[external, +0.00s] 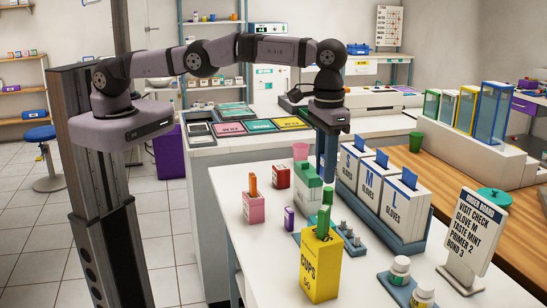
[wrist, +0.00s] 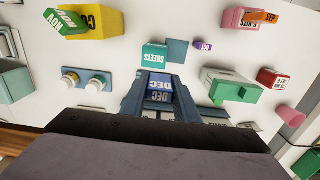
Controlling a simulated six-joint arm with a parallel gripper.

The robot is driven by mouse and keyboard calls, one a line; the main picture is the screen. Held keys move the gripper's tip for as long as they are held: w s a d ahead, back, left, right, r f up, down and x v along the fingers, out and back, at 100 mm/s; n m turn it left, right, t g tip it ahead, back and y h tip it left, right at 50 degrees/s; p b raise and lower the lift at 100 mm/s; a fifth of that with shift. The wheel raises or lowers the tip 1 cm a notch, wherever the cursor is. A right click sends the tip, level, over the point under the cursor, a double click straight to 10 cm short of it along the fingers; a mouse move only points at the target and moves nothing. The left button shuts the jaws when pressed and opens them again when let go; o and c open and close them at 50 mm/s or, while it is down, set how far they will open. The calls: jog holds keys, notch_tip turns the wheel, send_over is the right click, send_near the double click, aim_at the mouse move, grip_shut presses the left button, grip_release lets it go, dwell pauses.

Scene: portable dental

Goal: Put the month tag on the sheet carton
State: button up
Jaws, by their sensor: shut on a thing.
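My gripper (external: 326,174) is shut on a blue month tag marked DEC (wrist: 158,88), which shows between the fingers in the wrist view. It hangs above the white table, near the glove boxes. The sheet carton, a teal box marked SHEETS (wrist: 154,54), stands just beyond the tag in the wrist view, with the tag apparently above and apart from it. In the external view I cannot clearly pick out the sheet carton behind the yellow box. A purple OCT tag (wrist: 203,46) stands or lies on the table.
A yellow CUPS box (external: 321,266) holds a green NOV tag (wrist: 68,20). A pink carton (external: 253,208) holds an orange tag. A green carton (wrist: 229,88), a red carton (external: 280,176), glove boxes (external: 385,205) and white bottles (external: 400,267) stand around.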

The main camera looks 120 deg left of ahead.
jog(key=shift+w+d, duration=0.2)
jog(key=shift+d, duration=0.55)
notch_tip(320, 180, down, 5)
jog(key=b, duration=0.3)
jog(key=shift+f+p, duration=1.05)
jog(key=shift+f, duration=1.35)
jog(key=shift+f, duration=0.2)
jog(key=o, duration=1)
jog(key=shift+r, duration=0.2)
